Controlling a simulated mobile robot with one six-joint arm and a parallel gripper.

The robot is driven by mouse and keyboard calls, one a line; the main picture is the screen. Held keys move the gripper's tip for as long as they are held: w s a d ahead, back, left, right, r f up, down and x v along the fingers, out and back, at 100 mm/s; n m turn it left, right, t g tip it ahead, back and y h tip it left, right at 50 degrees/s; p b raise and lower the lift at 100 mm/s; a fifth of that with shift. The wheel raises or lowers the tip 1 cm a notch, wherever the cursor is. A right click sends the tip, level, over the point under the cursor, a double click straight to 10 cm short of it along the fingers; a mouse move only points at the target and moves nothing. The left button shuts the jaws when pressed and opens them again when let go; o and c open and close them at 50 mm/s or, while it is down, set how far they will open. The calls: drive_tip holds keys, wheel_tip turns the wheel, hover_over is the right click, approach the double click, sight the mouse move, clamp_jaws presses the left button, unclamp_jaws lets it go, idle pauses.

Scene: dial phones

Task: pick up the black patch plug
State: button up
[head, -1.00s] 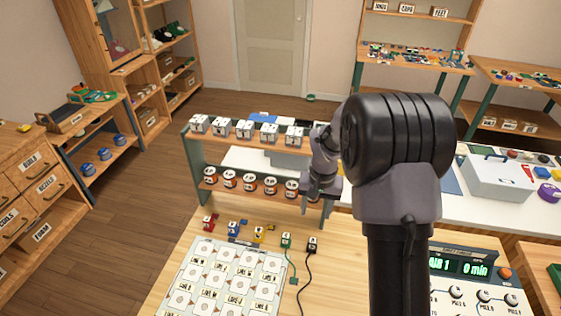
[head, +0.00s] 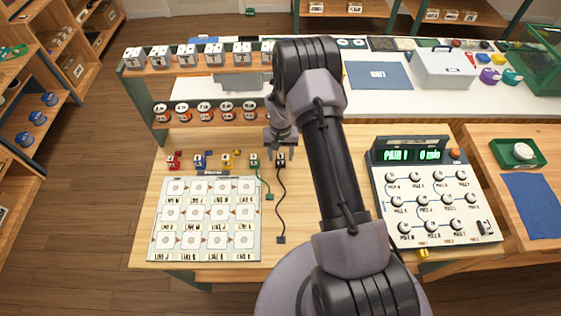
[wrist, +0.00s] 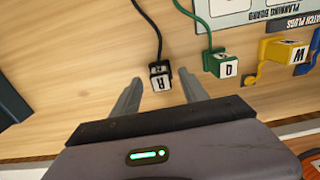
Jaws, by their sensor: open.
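The black patch plug (head: 281,161) stands on the wooden table, to the right of the other plugs. Its black cord runs toward the table's front. In the wrist view the plug (wrist: 160,76) shows a white face with a letter. My gripper (wrist: 160,86) is open there, with one finger on each side of the plug; I cannot tell whether either touches it. In the head view my gripper (head: 281,151) is directly over the plug and partly hides it.
The green plug (head: 254,161) is close on the left, then yellow (head: 226,161), blue (head: 199,161) and red (head: 173,162) plugs. The planning board (head: 207,250) lies in front. A shelf rack (head: 140,110) stands behind; the dial console (head: 435,205) is at right.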

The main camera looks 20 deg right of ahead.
drive_tip(key=shift+f, duration=0.7)
drive_tip(key=shift+r, duration=0.1)
clamp_jaws()
drive_tip(key=shift+w, duration=0.1)
